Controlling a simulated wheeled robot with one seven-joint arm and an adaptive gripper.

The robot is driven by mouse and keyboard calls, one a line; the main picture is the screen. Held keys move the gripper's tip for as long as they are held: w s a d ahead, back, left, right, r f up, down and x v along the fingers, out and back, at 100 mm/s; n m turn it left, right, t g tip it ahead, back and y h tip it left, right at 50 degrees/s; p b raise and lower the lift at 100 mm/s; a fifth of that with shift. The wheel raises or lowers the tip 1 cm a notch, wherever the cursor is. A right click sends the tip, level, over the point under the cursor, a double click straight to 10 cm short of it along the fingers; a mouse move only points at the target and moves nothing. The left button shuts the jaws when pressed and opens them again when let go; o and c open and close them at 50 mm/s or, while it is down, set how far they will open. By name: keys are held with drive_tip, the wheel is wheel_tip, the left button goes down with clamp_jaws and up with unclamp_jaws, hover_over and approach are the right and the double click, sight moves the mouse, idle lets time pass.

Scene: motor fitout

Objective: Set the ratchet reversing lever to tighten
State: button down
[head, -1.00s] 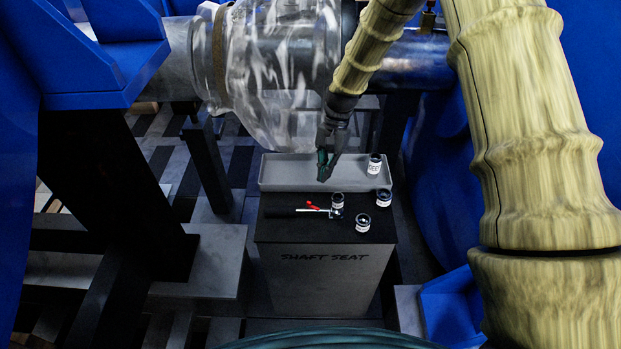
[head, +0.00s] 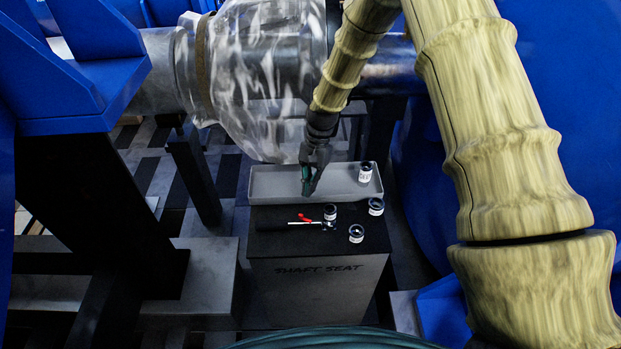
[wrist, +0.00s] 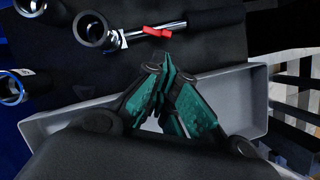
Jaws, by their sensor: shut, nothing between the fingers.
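The ratchet lies on the black top of the stand. Its dark handle (head: 270,225) points left in the head view, and its bright shaft (wrist: 178,25) shows in the wrist view. The red reversing lever (head: 303,218) sits on the ratchet near its head; it also shows in the wrist view (wrist: 157,32). I cannot tell which way the lever is set. My gripper (head: 308,192) is shut and empty, pointing down above the stand near the tray's front edge. In the wrist view its teal fingers (wrist: 163,76) meet below the lever and apart from it.
A grey tray (head: 285,184) lies at the back of the stand (head: 315,290), marked "SHAFT SEAT", with a labelled socket (head: 365,172) at its right. Several sockets (head: 356,233) stand around the ratchet's head end. A plastic-wrapped shaft (head: 250,75) hangs behind. Blue structures flank both sides.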

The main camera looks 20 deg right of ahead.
drive_tip(key=shift+p+x, duration=0.6)
drive_tip(key=shift+x, duration=2.35)
